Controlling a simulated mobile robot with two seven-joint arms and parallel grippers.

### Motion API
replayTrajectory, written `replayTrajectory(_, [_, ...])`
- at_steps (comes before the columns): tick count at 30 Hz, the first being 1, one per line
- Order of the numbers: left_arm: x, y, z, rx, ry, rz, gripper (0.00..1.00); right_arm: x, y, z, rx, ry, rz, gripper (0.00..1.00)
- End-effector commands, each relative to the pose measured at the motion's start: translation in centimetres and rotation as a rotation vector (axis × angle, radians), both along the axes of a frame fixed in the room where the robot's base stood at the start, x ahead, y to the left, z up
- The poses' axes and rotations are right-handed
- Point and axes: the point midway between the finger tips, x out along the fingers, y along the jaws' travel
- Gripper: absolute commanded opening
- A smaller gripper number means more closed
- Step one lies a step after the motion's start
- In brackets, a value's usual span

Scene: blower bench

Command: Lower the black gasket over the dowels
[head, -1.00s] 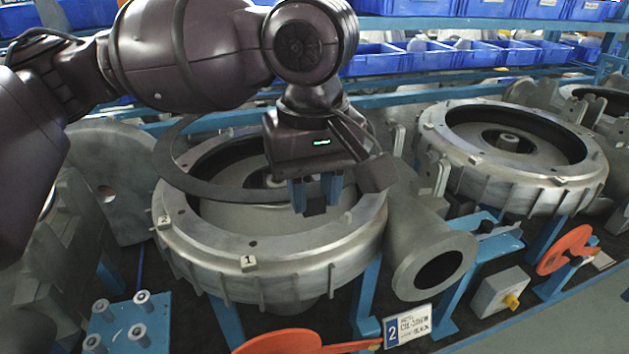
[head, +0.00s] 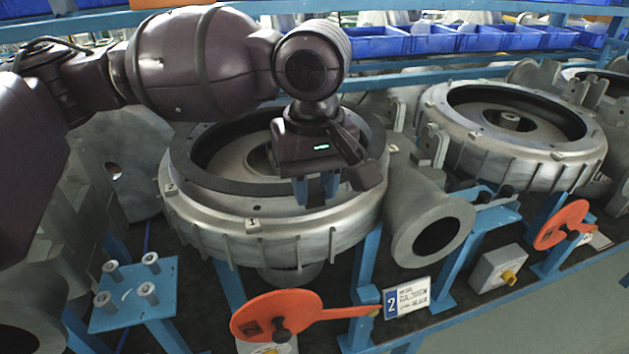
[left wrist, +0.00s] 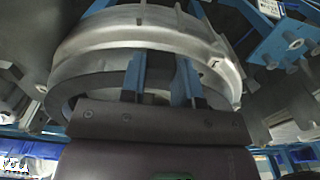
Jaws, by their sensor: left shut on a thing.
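The black gasket (head: 225,186) is a flat dark ring over the near blower housing (head: 290,250). It looks level and roughly centred on the round opening. I cannot tell whether it touches the flange or hovers just above it. My left gripper (head: 316,198) is shut on the gasket's front edge, its blue fingers pointing down. In the left wrist view the gripper (left wrist: 160,85) and part of the dark gasket (left wrist: 90,88) show against the pale housing (left wrist: 140,38). The dowels cannot be made out. My right gripper is not in view.
A second housing (head: 520,125) stands to the right. A flanged outlet (head: 432,235) sticks out beside the near one. In front are an orange lever (head: 278,315), a blue plate with posts (head: 130,300) and a sign (head: 407,298). Blue bins (head: 430,40) line the back.

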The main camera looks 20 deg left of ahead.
Motion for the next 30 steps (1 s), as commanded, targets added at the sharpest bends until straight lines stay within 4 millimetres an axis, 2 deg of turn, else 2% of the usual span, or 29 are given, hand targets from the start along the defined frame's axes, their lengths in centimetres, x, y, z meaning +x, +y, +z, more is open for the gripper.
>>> replayTrajectory(15, [0.01,-0.01,-0.02,0.000,0.000,-0.001,0.01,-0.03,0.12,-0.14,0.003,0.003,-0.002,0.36])
replayTrajectory(30, [-0.27,-0.20,-0.03,0.018,-0.025,0.000,0.01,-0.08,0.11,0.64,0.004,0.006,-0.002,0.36])
